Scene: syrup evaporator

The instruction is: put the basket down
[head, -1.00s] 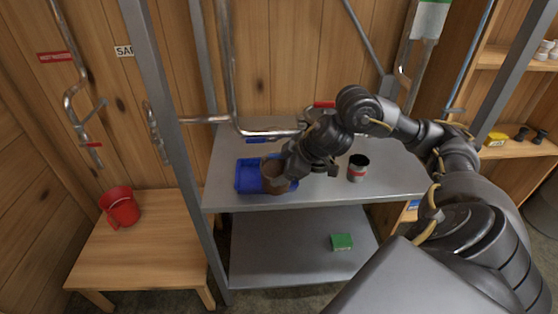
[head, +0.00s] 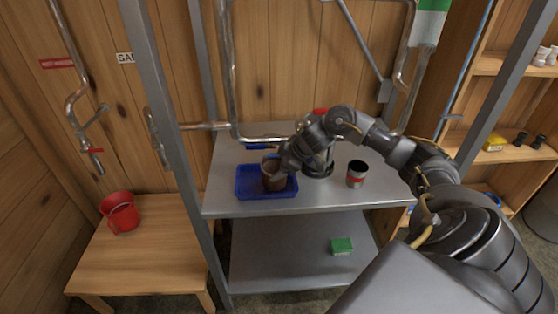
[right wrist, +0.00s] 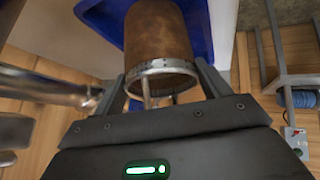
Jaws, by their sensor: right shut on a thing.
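The basket (head: 273,175) is a brown, rusty-looking cylinder with a pale metal rim, which shows close up in the right wrist view (right wrist: 158,32). My right gripper (head: 287,164) is shut on it from its right side in the head view; its fingers (right wrist: 163,85) sit on either side of the rim end in the wrist view. The basket is over or inside the blue tray (head: 243,190) on the upper grey shelf. I cannot tell whether its bottom touches the tray. My left gripper is not in view.
A metal pipe (head: 262,138) runs behind the tray. A grey post (head: 172,130) stands to its left. A red bucket (head: 121,212) is on the wooden bench.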

